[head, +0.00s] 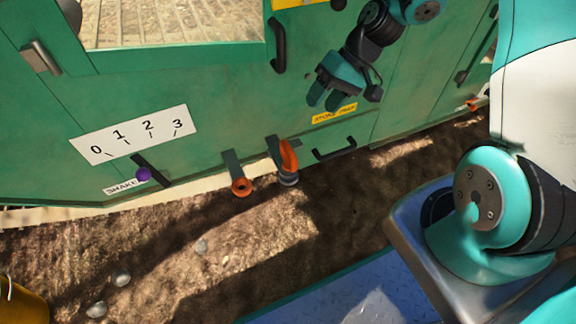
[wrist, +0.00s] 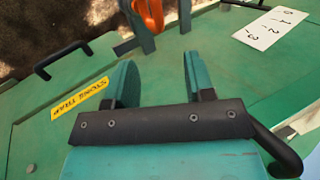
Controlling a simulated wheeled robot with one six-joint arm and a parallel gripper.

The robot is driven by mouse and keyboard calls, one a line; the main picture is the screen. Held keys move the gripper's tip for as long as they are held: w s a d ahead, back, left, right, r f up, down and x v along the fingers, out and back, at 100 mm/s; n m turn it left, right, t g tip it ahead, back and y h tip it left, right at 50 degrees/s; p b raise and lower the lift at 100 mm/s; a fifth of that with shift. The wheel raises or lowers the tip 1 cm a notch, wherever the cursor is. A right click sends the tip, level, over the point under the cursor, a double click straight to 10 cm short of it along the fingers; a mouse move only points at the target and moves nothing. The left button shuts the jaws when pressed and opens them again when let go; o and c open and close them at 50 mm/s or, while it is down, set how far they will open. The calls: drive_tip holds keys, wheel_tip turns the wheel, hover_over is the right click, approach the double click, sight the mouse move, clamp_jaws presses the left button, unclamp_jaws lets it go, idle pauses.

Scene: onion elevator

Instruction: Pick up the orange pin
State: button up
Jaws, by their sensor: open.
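An orange pin (head: 289,155) with a looped orange top stands at a dark bracket low on the green machine's side in the head view. Its lower end looks grey. It also shows cut off at the top of the wrist view (wrist: 151,14). My gripper (head: 325,98) is open and empty, above and to the right of the pin, in front of the green panel. In the wrist view my two teal fingers (wrist: 160,75) are spread apart, with the pin beyond their tips and not between them.
An orange ring (head: 241,187) sits under another bracket left of the pin. A black handle (head: 335,149) and a yellow "STONE TRAP" label (head: 334,113) lie to the right. A purple-knobbed lever (head: 143,174) is at the left. Stony soil (head: 210,245) lies below.

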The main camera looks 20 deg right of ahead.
sight(291, 148)
drive_tip(key=b+x, duration=0.4)
drive_tip(key=x, duration=0.6)
drive_tip(key=shift+f+b, duration=0.15)
drive_tip(key=shift+b, duration=0.15)
drive_tip(key=b+x, duration=0.4)
drive_tip(key=x, duration=0.1)
drive_tip(key=shift+d+f, duration=0.15)
drive_tip(key=shift+f, duration=0.1)
drive_tip(key=shift+r, duration=0.1)
clamp_jaws()
